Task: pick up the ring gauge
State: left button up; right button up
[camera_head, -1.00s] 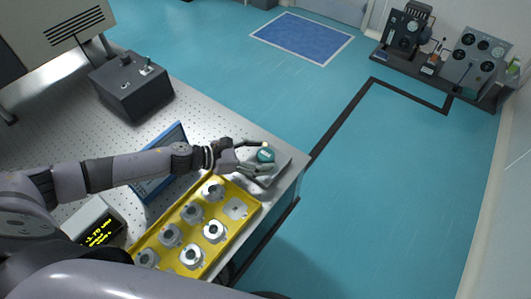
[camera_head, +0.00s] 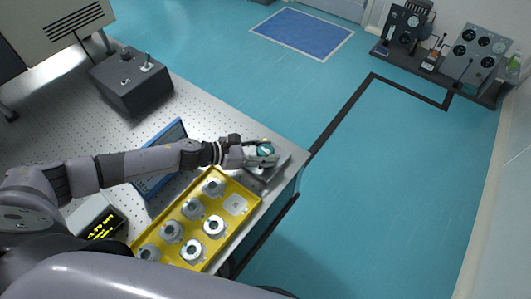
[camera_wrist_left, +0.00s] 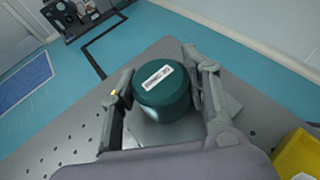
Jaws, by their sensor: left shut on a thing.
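The ring gauge (camera_head: 265,150) is a teal round body near the right corner of the perforated table. In the left wrist view the ring gauge (camera_wrist_left: 163,92) shows a white label on its top. It sits at a grey plate (camera_wrist_left: 178,131); whether it touches the plate I cannot tell. My left gripper (camera_head: 263,154) is shut on it, with one finger on each side, as the left wrist view also shows. The fingers hide part of its sides. My right gripper is not in view.
A yellow tray (camera_head: 222,243) with several metal round parts lies just in front of the gripper. A blue-framed panel (camera_head: 153,186), a display box (camera_head: 98,217) and a dark grey box (camera_head: 132,84) stand on the table (camera_head: 205,117). The table's edge is close to the right.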

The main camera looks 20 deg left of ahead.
aim_at(265, 149)
pick_arm(q)
jog(key=c, duration=0.4)
jog(key=shift+c, duration=0.5)
jog(key=shift+r, duration=0.1)
notch_tip(265, 149, up, 20)
jog(key=p, duration=0.5)
